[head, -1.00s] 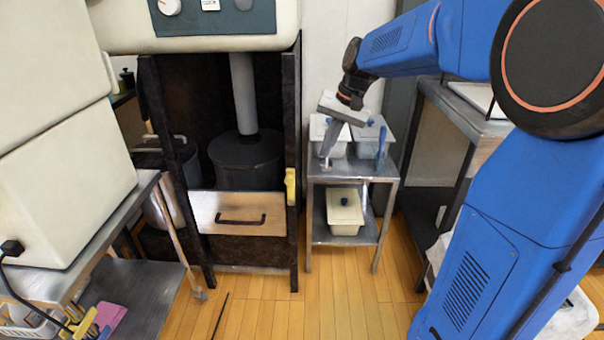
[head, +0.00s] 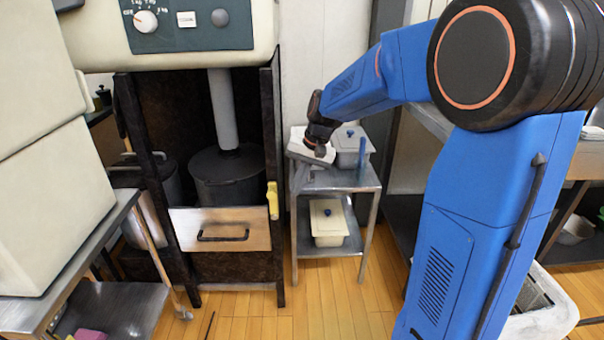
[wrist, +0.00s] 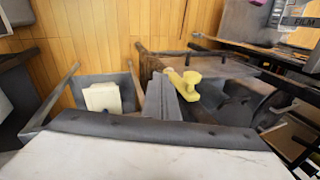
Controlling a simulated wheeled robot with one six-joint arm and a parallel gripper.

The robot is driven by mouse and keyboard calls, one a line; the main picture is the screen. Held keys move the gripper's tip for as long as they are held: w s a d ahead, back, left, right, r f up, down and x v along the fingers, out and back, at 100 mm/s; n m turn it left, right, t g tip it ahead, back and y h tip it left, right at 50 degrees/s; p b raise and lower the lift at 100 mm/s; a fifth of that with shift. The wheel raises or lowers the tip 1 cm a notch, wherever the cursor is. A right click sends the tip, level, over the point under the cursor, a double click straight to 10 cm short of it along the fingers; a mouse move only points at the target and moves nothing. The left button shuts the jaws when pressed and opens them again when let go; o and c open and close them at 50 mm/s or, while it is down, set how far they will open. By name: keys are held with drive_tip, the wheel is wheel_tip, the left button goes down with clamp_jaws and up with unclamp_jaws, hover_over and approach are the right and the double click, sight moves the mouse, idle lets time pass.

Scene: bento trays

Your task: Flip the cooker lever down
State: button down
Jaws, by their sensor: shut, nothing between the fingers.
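The cooker (head: 124,150) is a dark open-fronted frame at the left centre of the head view. Its yellow lever (head: 272,200) is on the front right post, lying along the post. The lever also shows in the wrist view (wrist: 186,84), just right of the grey fingertips. My gripper (head: 298,182) is shut and empty, pointing down over the small metal stand. In the head view it is right of the lever and a little higher. It appears apart from the lever, though the depth gap is hard to judge.
A pot (head: 228,178) stands inside the cooker above a wooden panel (head: 220,238).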

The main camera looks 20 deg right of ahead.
sight(274, 192)
drive_tip(key=a, duration=0.1)
drive_tip(key=w+a, duration=0.1)
drive_tip(key=a+f, duration=0.1)
drive_tip(key=shift+w+a, duration=0.4)
drive_tip(key=shift+w+a+r+g+h, duration=0.15)
drive_tip(key=shift+w+a+h, duration=0.1)
drive_tip(key=shift+a+h, duration=0.35)
drive_tip(key=shift+w+a+g+h, duration=0.2)
drive_tip(key=shift+a+h, duration=0.2)
drive_tip(key=shift+a, duration=0.35)
drive_tip(key=w+a+f+g+h, duration=0.1)
drive_tip(key=a+f+h, duration=0.2)
drive_tip(key=a+f, duration=0.1)
drive_tip(key=w+a+f+g+h, duration=0.1)
drive_tip(key=w+a+f+h, duration=0.1)
drive_tip(key=a, duration=0.4)
drive_tip(key=w+a+f+g+h, duration=0.1)
drive_tip(key=a+f+h, duration=0.3)
drive_tip(key=f, duration=0.1)
drive_tip(key=shift+w+a+f+h, duration=0.35)
drive_tip(key=shift+a+h, duration=0.05)
drive_tip(key=shift+f, duration=0.15)
